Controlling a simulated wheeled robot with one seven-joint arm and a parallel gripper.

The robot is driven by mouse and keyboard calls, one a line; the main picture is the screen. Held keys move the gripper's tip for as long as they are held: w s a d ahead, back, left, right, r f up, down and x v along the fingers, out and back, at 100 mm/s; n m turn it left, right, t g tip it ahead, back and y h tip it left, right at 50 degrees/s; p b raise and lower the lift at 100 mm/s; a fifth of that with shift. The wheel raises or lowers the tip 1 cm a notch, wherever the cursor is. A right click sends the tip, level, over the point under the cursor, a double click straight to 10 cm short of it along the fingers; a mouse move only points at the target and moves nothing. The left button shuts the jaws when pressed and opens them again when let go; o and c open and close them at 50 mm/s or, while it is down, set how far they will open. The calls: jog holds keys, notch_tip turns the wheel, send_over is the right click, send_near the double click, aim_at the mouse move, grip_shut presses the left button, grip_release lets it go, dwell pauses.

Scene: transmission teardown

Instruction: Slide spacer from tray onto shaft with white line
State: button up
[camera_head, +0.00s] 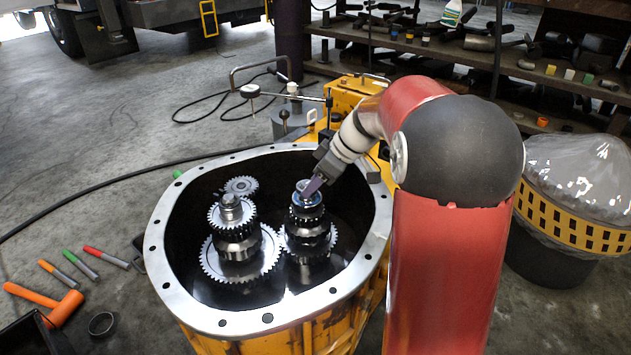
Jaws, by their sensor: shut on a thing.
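Two gear shafts stand upright inside the housing. The left shaft (230,202) carries stacked gears and its top is bare of my gripper. The right shaft (304,184) carries dark gears, and a shiny bluish-silver ring, seemingly the spacer (308,200), sits around its upper end. My gripper (309,191) comes in from the upper right, tilted down, shut on the spacer at the shaft top. Whether the spacer rests on the gear below is too small to tell. I cannot make out a white line on either shaft. A black tray (28,332) is partly visible at lower left.
The housing's silver rim (157,247) surrounds the gears, with my arm crossing its right side. A dial gauge stand (290,100) stands behind. An orange hammer (62,308), markers (105,257) and a dark ring (102,323) lie left. A bin (575,200) stands right.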

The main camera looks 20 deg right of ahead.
jog(key=shift+f+b, duration=0.7)
jog(key=shift+f, duration=0.15)
jog(key=o, duration=1.1)
jog(key=shift+o, duration=0.2)
jog(key=o, duration=0.4)
jog(key=shift+r, duration=0.15)
jog(key=shift+r+p, duration=2.35)
jog(key=shift+r, duration=1.55)
jog(key=shift+s, duration=0.1)
